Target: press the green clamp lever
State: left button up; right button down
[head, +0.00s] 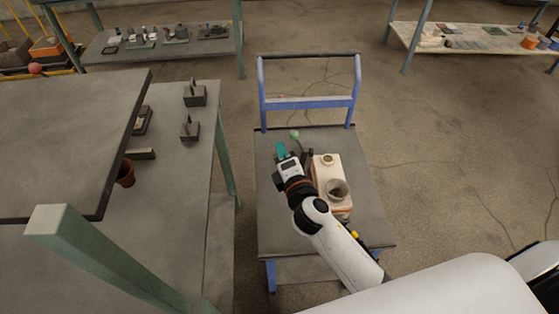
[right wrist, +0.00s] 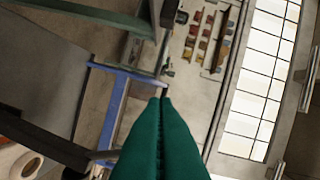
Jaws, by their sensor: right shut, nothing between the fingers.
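The green clamp lever (head: 294,134) shows as a small pale green knob on a thin dark stem. It stands near the back of the grey cart top, left of a cream block. My right gripper (head: 281,150) is shut and empty, with teal fingers. In the head view its tips are just left of and nearer than the green knob; I cannot tell whether they touch. In the right wrist view the closed fingers (right wrist: 161,102) fill the lower middle, and I cannot clearly pick out the knob there. My left gripper is not in view.
The cream block (head: 327,164) with a grey round cup (head: 337,189) stands right of my gripper. The cart (head: 275,235) has a blue handle frame (head: 308,103) at its back. A grey bench (head: 199,155) with dark fixtures stands to the left.

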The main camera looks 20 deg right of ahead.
jog(key=shift+w+d+r, duration=0.15)
jog(key=shift+d+r, duration=0.05)
jog(key=shift+d, duration=0.7)
jog(key=shift+d, duration=0.1)
jog(key=s+d+f+m+t+h+b, duration=0.1)
jog(key=s+d+f+m+b, duration=0.1)
jog(key=d+m+b, duration=0.3)
jog(key=s+d+f+m+t+h+b, duration=0.1)
jog(key=d+f+m+b, duration=0.4)
jog(key=d+m, duration=0.5)
jog(key=shift+s+d+f+t, duration=0.25)
jog(key=shift+s+d+t, duration=0.35)
jog(key=shift+d, duration=0.95)
jog(key=shift+s, duration=0.1)
